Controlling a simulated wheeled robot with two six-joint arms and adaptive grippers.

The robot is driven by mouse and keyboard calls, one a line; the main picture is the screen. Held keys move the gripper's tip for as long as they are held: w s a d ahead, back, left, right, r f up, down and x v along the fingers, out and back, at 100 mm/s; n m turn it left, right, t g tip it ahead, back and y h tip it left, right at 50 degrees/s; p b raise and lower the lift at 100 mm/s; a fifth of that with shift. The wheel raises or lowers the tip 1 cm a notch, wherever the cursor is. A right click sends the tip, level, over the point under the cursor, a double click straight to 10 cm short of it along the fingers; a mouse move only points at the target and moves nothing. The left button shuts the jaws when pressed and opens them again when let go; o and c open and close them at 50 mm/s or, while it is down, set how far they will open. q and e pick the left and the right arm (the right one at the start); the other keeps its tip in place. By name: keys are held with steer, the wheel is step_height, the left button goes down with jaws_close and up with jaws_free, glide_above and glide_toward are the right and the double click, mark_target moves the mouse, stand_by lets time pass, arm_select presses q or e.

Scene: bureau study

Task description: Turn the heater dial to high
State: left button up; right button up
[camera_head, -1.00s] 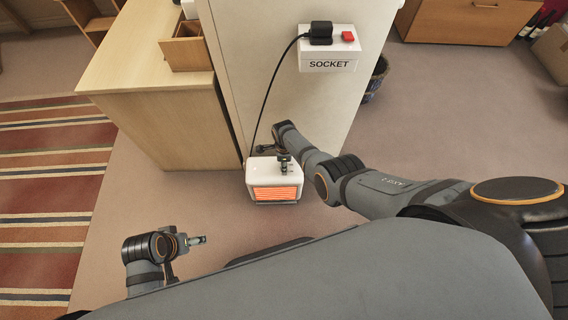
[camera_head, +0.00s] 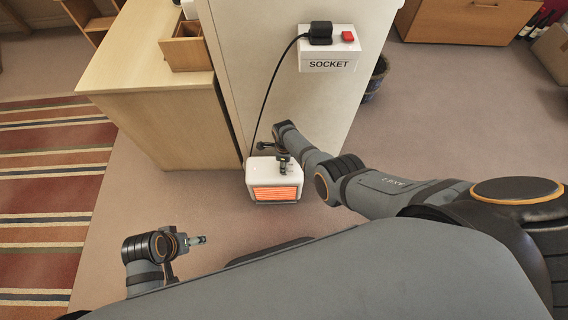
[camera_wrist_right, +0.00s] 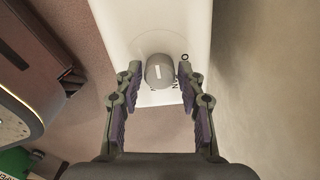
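The heater (camera_head: 274,180) is a small white box with a glowing orange front grille. It stands on the floor against the pale panel. In the right wrist view its white top (camera_wrist_right: 120,28) carries a grey round dial (camera_wrist_right: 159,71) with a pale mark; part of the lettering beside it is hidden. My right gripper (camera_wrist_right: 160,82) is over the heater's top, with its two fingers on either side of the dial and slim gaps between. It also shows in the head view (camera_head: 283,168). My left gripper (camera_head: 204,240) is at the lower left, away from the heater; its fingers look close together.
A white socket box (camera_head: 328,62) with a black plug (camera_head: 321,33) and a red switch (camera_head: 348,36) is on the panel. The black cord (camera_head: 267,96) runs down to the heater. A wooden desk (camera_head: 150,75) stands left; the floor in front is clear.

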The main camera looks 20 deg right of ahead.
steer(key=shift+o, duration=0.8)
steer(key=shift+w+r, duration=0.1)
steer(key=shift+r, duration=0.25)
step_height(320, 180, up, 11)
steer(key=shift+r, duration=0.15)
